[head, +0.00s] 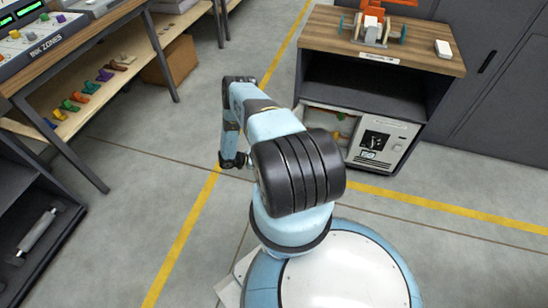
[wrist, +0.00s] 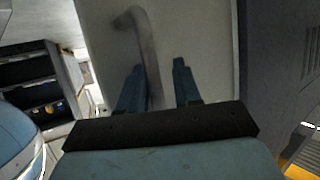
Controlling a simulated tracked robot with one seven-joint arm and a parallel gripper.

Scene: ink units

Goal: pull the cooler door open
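In the wrist view, a pale grey panel (wrist: 208,40), which looks like the cooler door, fills the middle. A dark grey, hooked bar like a handle (wrist: 148,50) curves across it and runs down between my fingers. My gripper (wrist: 158,63) is open, one finger on each side of the bar's lower part. I cannot tell whether either finger touches it. In the head view my arm bends down left of centre, and the fingers are too small to make out. A white-fronted unit (head: 398,137) sits low in the wood-topped cabinet; I cannot tell whether it is the cooler.
The wood-topped cabinet (head: 440,62) carries a small device (head: 372,30) and a white block (head: 443,48). A bench with coloured parts (head: 75,100) stands at left, with a cardboard box (head: 170,62) beneath. Grey lockers (head: 505,90) stand at right. Floor between is clear.

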